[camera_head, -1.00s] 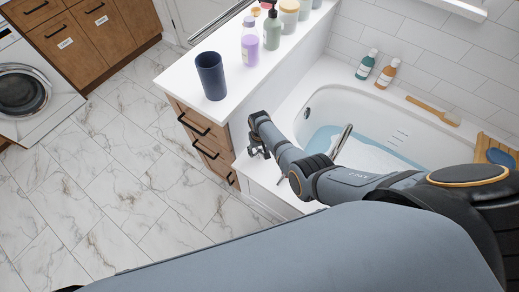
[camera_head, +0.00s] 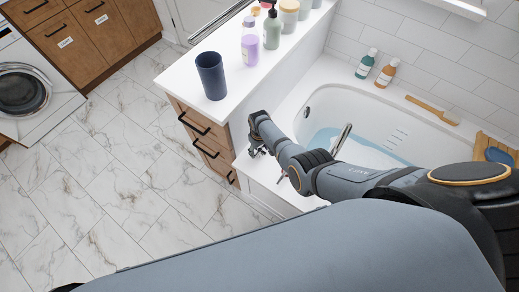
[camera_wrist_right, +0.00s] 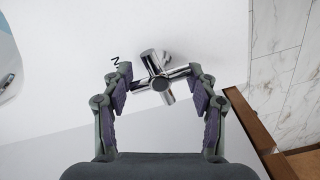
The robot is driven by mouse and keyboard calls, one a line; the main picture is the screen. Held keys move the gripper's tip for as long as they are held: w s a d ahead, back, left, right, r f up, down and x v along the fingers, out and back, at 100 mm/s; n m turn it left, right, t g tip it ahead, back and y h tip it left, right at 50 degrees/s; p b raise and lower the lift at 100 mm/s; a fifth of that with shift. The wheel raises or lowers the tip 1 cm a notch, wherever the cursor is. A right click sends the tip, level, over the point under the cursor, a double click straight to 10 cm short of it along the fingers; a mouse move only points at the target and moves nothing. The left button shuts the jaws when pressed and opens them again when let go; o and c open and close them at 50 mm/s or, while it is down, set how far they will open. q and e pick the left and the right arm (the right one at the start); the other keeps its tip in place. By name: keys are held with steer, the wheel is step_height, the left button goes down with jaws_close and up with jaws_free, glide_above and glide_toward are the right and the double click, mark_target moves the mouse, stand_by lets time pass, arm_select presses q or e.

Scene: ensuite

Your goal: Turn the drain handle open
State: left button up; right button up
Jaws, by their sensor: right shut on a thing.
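The drain handle (camera_wrist_right: 160,80) is a chrome cross-shaped knob on the white tub deck in the right wrist view. My right gripper (camera_wrist_right: 160,86) has one finger on each side of it, shut on its arms. In the head view the right gripper (camera_head: 257,152) points down at the deck's near corner, beside the vanity, and largely hides the handle. A chrome spout (camera_head: 342,138) rises at the tub's near edge. My left gripper is not in view.
The bathtub (camera_head: 436,135) holds bluish water, with bottles (camera_head: 386,76) and a wooden brush (camera_head: 432,110) on its far rim. A vanity top (camera_head: 187,78) with a dark blue cup (camera_head: 211,76) stands close left of my gripper. The marble floor (camera_head: 95,185) is clear.

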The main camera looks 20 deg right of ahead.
mark_target(260, 150)
steer(key=o, duration=1.1)
steer(key=shift+o, duration=0.2)
step_height(260, 150, up, 12)
